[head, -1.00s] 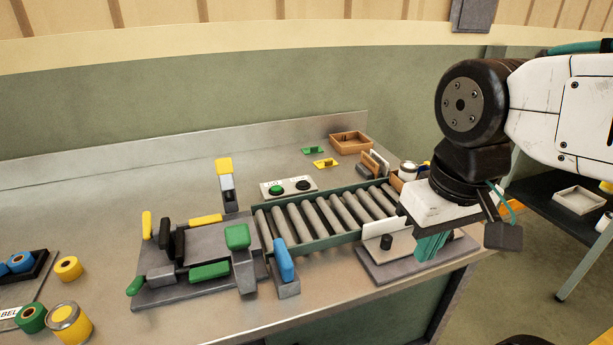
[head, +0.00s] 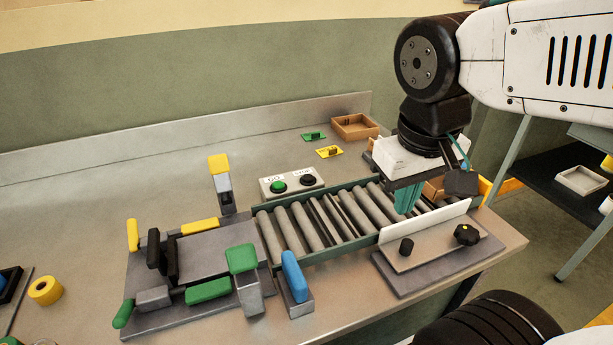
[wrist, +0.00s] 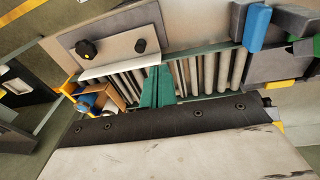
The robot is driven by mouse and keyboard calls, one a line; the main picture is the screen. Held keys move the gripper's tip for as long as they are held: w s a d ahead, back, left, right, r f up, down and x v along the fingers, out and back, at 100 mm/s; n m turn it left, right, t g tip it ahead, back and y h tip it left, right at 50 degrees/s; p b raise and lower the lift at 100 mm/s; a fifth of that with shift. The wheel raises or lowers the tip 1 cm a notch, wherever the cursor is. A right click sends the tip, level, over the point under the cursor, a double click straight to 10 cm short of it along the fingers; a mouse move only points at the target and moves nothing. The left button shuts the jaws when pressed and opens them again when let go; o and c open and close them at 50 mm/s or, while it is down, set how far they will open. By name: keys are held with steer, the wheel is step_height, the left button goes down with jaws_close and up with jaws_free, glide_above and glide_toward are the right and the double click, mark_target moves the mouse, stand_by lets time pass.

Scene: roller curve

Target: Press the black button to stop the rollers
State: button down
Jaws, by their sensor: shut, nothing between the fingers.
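The black button (head: 308,180) sits at the right end of a small pale control box (head: 291,185) behind the rollers. A green button (head: 278,187) sits at its left end. The grey rollers (head: 298,230) lie in a green-edged conveyor. My gripper (head: 402,205) has teal fingers, shut and empty, pointing down over the right part of the rollers, to the right of the black button. In the wrist view the shut fingers (wrist: 157,90) show over the rollers (wrist: 205,75). The control box does not show in the wrist view.
A clamp fixture (head: 205,262) with coloured handles stands left of the rollers. A white-edged plate (head: 430,245) with black knobs stands in front. A wooden tray (head: 354,126) and green and yellow tags (head: 329,152) lie behind. The table behind the control box is mostly clear.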

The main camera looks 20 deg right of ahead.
steer(key=w+d+t+h, duration=0.15)
steer(key=w+h, duration=0.25)
steer(key=w, duration=0.8)
steer(key=t+h, duration=0.2)
steer(key=t, duration=0.1)
glide_above(306, 180)
steer(key=shift+w+f, duration=0.15)
steer(key=shift+f, duration=0.8)
steer(key=shift+t, duration=0.25)
steer(key=shift+f, duration=0.1)
steer(key=shift+d+f, duration=0.1)
steer(key=shift+f, duration=4.2)
steer(key=shift+f, duration=0.1)
steer(key=shift+f, duration=0.3)
